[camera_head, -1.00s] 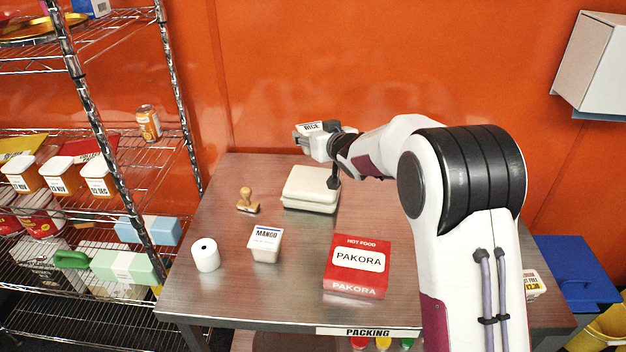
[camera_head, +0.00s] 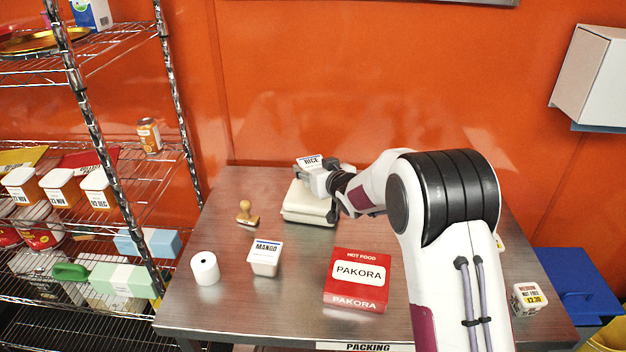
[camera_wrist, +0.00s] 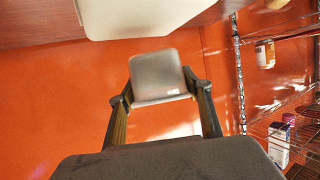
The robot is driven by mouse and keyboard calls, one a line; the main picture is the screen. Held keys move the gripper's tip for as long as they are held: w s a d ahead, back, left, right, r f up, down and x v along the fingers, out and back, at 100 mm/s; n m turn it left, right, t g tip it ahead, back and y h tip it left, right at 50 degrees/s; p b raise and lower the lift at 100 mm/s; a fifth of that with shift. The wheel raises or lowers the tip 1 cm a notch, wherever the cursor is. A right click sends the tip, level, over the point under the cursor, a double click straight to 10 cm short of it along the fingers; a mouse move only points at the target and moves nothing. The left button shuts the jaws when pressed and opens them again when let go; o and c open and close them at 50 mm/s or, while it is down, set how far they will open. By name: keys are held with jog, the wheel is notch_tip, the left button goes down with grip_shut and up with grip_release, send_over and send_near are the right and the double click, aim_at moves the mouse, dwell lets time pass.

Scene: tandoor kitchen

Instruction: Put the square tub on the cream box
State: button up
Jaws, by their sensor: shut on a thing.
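The square tub, with a white lid labelled RICE (camera_head: 309,161), is held in my gripper (camera_head: 313,172) over the cream box. In the wrist view the pale tub (camera_wrist: 158,76) sits between the two fingers, with its far face visible. The cream box (camera_head: 306,212) is a low clamshell on the steel table, partly covered by my gripper in the head view. It also shows at the top of the wrist view (camera_wrist: 140,14). The tub looks just above the box's rear part; I cannot tell whether they touch.
On the table (camera_head: 225,300) stand a wooden stamp (camera_head: 247,215), a white paper roll (camera_head: 205,268), a MANGO tub (camera_head: 265,258) and a red PAKORA box (camera_head: 357,280). A small labelled tub (camera_head: 529,299) is at the right. A wire shelf (camera_head: 85,100) stands left.

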jog(key=shift+f, duration=1.8)
jog(key=shift+f, duration=0.15)
jog(key=o, duration=1.3)
jog(key=shift+c, duration=0.2)
jog(key=shift+s, duration=0.1)
jog(key=shift+s+d+r, duration=0.25)
jog(key=shift+s+r, duration=0.1)
jog(key=shift+s, duration=0.05)
jog(key=v, duration=1.1)
